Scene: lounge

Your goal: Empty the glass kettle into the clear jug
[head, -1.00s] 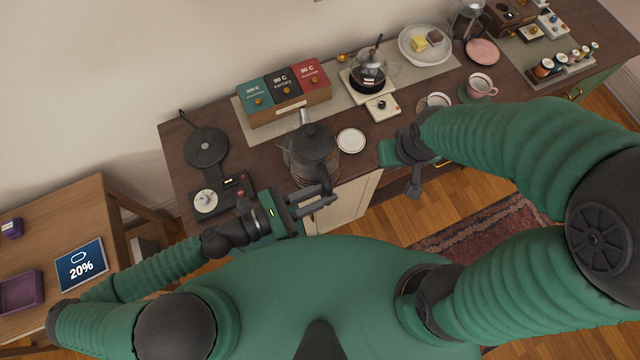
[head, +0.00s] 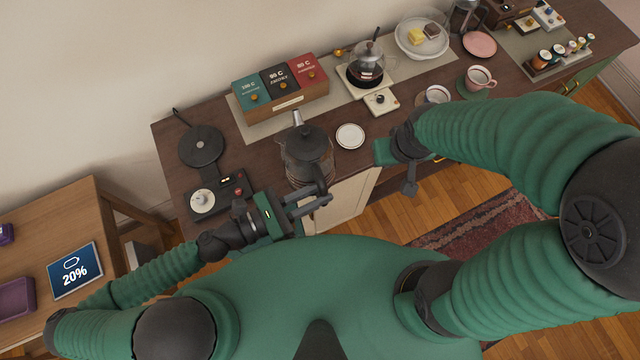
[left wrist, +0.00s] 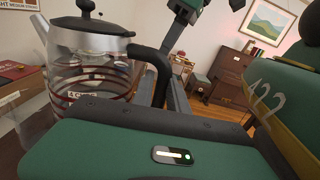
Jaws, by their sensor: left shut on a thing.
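The glass kettle (head: 309,170) has a dark lid, a metal collar and a black handle. It stands upright over the counter's front edge, spout toward the wall; I cannot tell if its base touches. My left gripper (head: 322,196) is shut on its handle (left wrist: 155,62), and the kettle body (left wrist: 85,68) shows at left in the left wrist view. My right gripper (head: 398,165) is right of the kettle, apart from it; its fingers do not show clearly. A glass pot (head: 368,62) with dark contents stands on a pale base at the back. I cannot pick out the clear jug with certainty.
A small white dish (head: 350,136) is just right of the kettle. A box of coloured packs (head: 287,108) stands behind it. A black hotplate-like device (head: 201,146) and a control unit (head: 226,190) are left. Cups (head: 478,78) and a plate (head: 422,50) are farther right.

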